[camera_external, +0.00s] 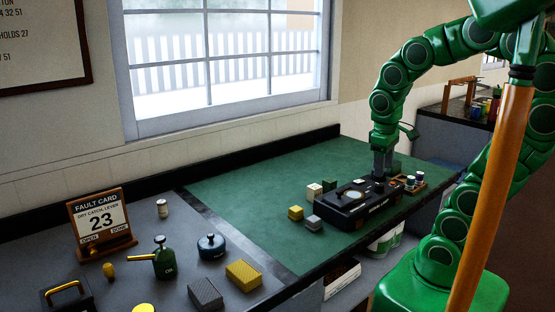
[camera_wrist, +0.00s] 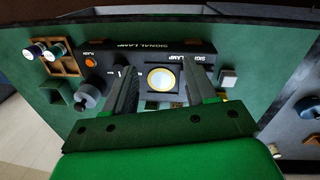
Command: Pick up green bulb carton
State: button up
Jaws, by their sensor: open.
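My gripper (camera_external: 382,173) points down above the far end of the lamp, to the right of the carton. In the wrist view my gripper (camera_wrist: 163,80) has its fingers apart, with the lamp's round lens between them and nothing held.
Yellow (camera_external: 295,212) and grey (camera_external: 314,223) cartons stand left of the lamp. A wooden tray (camera_wrist: 70,66) with small jars is at its other end. An oil can (camera_external: 164,262) and a fault card stand on the grey bench. The mat's far left is clear.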

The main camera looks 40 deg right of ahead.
aim_at(334, 183)
jog(key=w+a+r+n+t, duration=0.2)
jog(key=w+a+r, duration=0.15)
jog(key=w, duration=0.45)
jog(key=w+a+r+n+t, duration=0.2)
jog(key=w+a+r, duration=0.15)
jog(key=w, duration=0.35)
jog(key=w+a+r+n+t, duration=0.2)
jog(key=w+a+n+t, duration=0.15)
jog(key=w, duration=0.45)
jog(key=d+f+m+g+h, duration=0.2)
jog(key=f+m+h, duration=0.1)
jog(key=f+m, duration=0.4)
jog(key=w+d+f+m+g+h, duration=0.1)
jog(key=d+f+m+g+h, duration=0.1)
jog(key=f+m, duration=0.5)
jog(key=d+f+m+g+h, duration=0.3)
jog(key=f+m+h, duration=0.3)
jog(key=m, duration=0.7)
jog(key=shift+w+f+g, duration=0.25)
jog(key=shift+w+f, duration=0.15)
jog(key=shift+f, duration=0.1)
jog(key=shift+m+x, duration=0.25)
jog(key=shift+x, duration=1.1)
jog(key=shift+s+r+x, duration=0.1)
jog(key=shift+s+x, duration=0.05)
jog(key=shift+x, duration=1.15)
jog(key=shift+s+r+x, duration=0.1)
jog(key=shift+x, duration=1.2)
jog(key=shift+d, duration=0.1)
jog(key=c, duration=0.7)
